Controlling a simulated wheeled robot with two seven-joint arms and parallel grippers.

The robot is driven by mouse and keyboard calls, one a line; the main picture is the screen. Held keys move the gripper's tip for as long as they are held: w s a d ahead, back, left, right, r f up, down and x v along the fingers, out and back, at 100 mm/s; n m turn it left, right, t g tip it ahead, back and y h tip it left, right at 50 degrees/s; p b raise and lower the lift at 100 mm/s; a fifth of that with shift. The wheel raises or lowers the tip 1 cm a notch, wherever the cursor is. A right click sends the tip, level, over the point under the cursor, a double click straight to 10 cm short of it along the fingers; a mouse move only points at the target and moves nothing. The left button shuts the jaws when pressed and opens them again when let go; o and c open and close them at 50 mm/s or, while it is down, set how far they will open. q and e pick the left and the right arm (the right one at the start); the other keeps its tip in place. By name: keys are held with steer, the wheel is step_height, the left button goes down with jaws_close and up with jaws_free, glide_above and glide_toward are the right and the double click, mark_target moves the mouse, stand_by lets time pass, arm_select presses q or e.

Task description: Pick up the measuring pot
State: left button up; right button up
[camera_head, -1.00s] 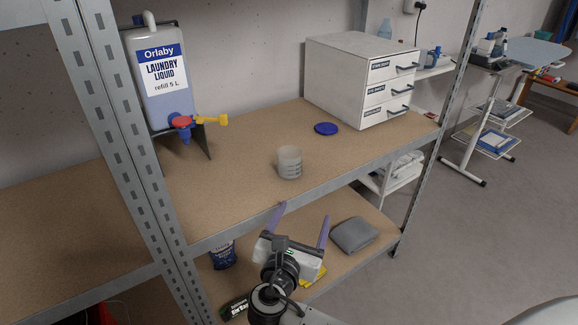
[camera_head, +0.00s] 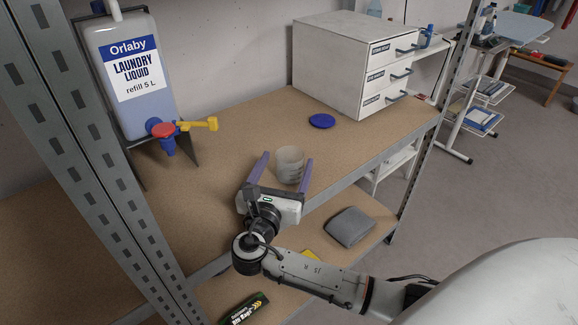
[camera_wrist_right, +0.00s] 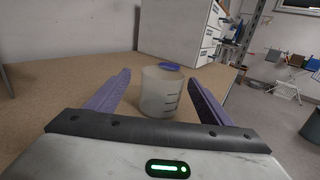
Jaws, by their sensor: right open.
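The measuring pot (camera_head: 290,163) is a small translucent cup with dark scale marks. It stands upright on the upper shelf board, near the front edge. My right gripper (camera_head: 283,166) is open, its two purple fingers pointing at the pot, one on each side of it in the head view. In the right wrist view the pot (camera_wrist_right: 160,92) stands between the fingers of the right gripper (camera_wrist_right: 160,84), with a gap on either side. I cannot tell how far it is between the fingertips. My left gripper is not in view.
A laundry liquid canister (camera_head: 130,75) with a red and yellow tap stands at the left. A blue lid (camera_head: 322,121) lies behind the pot, before a white drawer unit (camera_head: 345,65). A grey cloth (camera_head: 350,227) lies on the lower shelf. A metal upright (camera_head: 95,150) stands at left.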

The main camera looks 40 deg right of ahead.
mark_target(293, 151)
steer(key=x, duration=0.6)
steer(key=shift+s+d+f, duration=0.15)
steer(key=c, duration=1.1)
